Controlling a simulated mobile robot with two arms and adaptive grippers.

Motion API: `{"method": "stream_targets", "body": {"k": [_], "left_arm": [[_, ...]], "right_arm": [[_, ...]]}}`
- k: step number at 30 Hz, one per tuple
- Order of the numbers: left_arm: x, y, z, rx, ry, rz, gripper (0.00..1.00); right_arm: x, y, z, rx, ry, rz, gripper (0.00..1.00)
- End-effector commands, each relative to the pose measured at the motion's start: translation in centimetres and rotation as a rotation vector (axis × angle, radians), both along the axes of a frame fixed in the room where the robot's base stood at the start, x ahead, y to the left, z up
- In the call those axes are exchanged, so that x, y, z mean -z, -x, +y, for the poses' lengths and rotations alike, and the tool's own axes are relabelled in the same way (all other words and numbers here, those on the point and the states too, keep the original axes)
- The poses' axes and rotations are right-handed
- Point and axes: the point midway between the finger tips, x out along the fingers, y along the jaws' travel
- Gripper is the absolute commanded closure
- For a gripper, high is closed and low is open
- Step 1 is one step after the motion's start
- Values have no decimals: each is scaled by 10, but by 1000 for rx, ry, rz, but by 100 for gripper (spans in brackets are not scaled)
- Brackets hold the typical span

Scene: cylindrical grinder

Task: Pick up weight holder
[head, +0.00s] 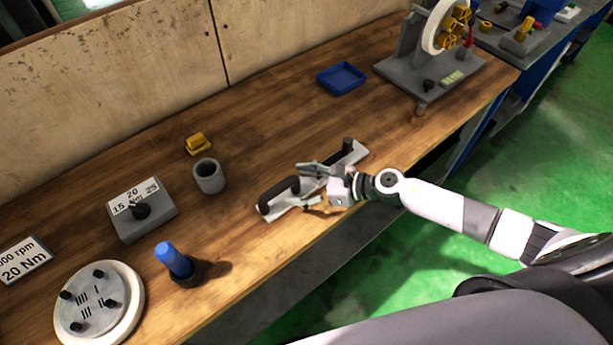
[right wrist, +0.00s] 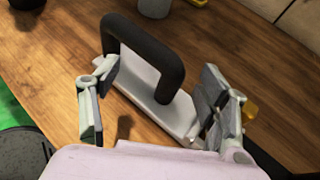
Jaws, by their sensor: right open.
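The weight holder (head: 278,193) looks like a long light-grey bar with a black arched handle, lying on the wooden bench near its front edge. A short dark post stands at its far right end. My right gripper (head: 309,187) is over the middle of the bar. In the right wrist view the handle (right wrist: 146,48) rises ahead of and between the spread fingers of my right gripper (right wrist: 158,80). The fingers are open, with clear gaps to the handle on both sides. The gripper hides part of the bar. My left gripper is not in view.
On the bench (head: 245,125) are a grey cup (head: 208,177), a yellow block (head: 198,143), a dial box (head: 142,210), a blue-handled piece (head: 174,260), a round disc (head: 98,305) and a blue tray (head: 341,77). A wheel stand (head: 430,68) is at the back right.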

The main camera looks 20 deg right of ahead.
Motion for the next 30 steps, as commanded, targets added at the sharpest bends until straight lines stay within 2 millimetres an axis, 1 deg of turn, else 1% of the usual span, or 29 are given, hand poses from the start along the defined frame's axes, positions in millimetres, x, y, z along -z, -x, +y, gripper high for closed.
{"method": "stream_targets", "body": {"k": [8,30], "left_arm": [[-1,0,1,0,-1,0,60],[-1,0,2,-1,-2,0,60]], "right_arm": [[2,-1,2,-1,2,-1,31],[2,0,3,-3,0,2,80]]}}
